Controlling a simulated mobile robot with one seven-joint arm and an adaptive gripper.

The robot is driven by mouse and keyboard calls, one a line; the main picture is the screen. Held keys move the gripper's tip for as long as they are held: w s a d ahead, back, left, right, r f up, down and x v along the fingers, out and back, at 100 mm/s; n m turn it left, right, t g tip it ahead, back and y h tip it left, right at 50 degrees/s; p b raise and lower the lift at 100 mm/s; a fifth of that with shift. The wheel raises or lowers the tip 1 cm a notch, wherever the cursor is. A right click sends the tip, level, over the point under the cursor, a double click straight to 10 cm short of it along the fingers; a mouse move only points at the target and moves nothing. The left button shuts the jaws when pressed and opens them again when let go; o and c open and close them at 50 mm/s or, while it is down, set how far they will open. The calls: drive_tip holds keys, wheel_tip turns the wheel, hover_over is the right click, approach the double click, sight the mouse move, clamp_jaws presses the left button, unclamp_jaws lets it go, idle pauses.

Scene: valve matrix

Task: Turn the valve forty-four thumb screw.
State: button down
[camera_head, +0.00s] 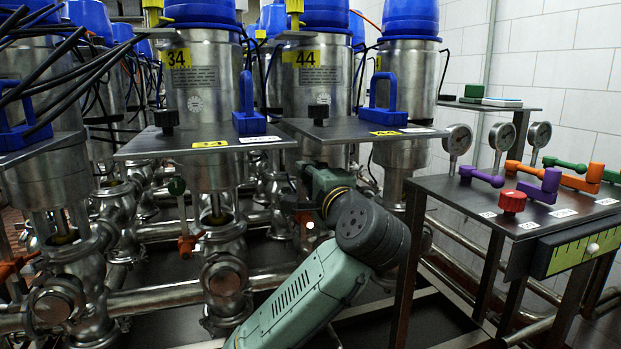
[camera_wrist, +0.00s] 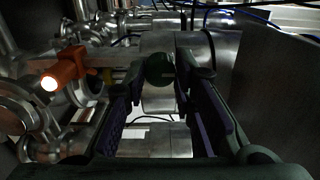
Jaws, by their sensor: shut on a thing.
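The valve labelled 44 (camera_head: 302,58) is a steel cylinder with a blue cap and a yellow number plate, in the middle of the head view. My arm reaches up to it from below, under the dark shelf plate. In the wrist view, a round dark green thumb screw (camera_wrist: 160,70) sits between the fingertips of my gripper (camera_wrist: 163,78). The fingers, with purple inner pads, are shut on its two sides. In the head view my arm and wrist hide this screw and the fingertips.
Valve 34 (camera_head: 201,78) stands to the left, with its own green thumb screw (camera_head: 177,186) below its plate. An orange part (camera_wrist: 65,72) and steel pipes lie left in the wrist view. A table (camera_head: 545,215) with coloured handles and a red knob (camera_head: 512,201) stands right.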

drive_tip(key=c, duration=1.3)
unclamp_jaws()
drive_tip(key=shift+c, duration=0.2)
drive_tip(key=v, duration=1.2)
